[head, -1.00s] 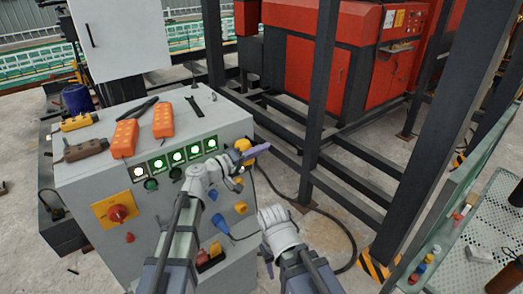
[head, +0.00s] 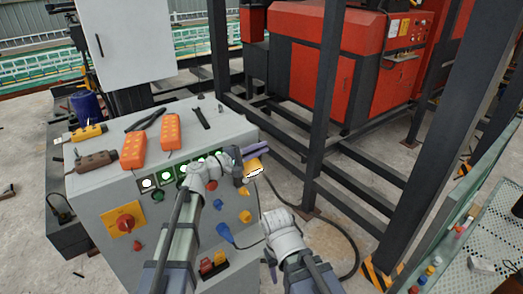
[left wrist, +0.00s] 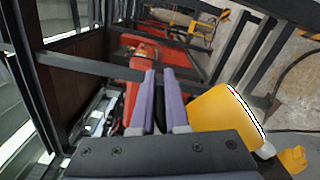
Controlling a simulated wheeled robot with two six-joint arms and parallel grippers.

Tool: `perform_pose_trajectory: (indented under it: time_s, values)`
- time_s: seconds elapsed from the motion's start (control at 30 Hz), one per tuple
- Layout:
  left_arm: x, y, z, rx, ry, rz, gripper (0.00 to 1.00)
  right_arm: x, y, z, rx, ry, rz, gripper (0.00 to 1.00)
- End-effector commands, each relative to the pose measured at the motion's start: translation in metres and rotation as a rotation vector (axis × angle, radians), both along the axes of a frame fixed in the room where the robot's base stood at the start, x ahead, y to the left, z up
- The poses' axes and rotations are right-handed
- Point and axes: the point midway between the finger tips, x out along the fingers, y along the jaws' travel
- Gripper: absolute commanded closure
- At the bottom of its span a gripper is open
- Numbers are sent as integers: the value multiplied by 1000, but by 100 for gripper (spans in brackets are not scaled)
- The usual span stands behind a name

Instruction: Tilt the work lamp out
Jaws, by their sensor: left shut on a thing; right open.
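The work lamp (head: 254,170) is yellow with a white lit face and sits at the right upper edge of the grey control cabinet (head: 100,205). Its face tips outward and down to the right. My left gripper (head: 257,151) has purple fingers and is at the top of the lamp, shut on it. In the left wrist view the yellow lamp (left wrist: 215,112) lies just right of the fingers (left wrist: 160,100); a dark part shows between them. My right gripper (head: 269,265) hangs low in front of the cabinet's right side, open; its fingers are small and partly hidden.
Orange pendant controls (head: 171,131) and a black tool lie on the cabinet top. Lit green buttons, a red rotary switch (head: 125,223) and a blue plug (head: 226,233) are on its front. A black cable (head: 340,225) loops on the floor. Dark steel posts (head: 322,110) stand to the right.

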Motion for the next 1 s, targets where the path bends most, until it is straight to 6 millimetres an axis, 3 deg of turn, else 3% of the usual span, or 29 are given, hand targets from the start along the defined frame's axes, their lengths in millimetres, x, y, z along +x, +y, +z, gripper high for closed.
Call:
perform_pose_trajectory:
  time_s: [0.67, 0.7, 0.93, 1.0]
  values:
    - [3, 3, 2, -35, 49, 2, 100, 0, 0, 2, 0, 0, 0, 50]
    - [3, 3, 2, -34, 48, 2, 86, 0, 0, 2, 0, 0, 0, 50]
    - [3, 3, 2, -34, 48, 1, 61, 0, 0, 2, 0, 0, 0, 50]
    - [3, 2, 2, -34, 48, 1, 58, 0, 0, 2, 0, 0, 0, 50]
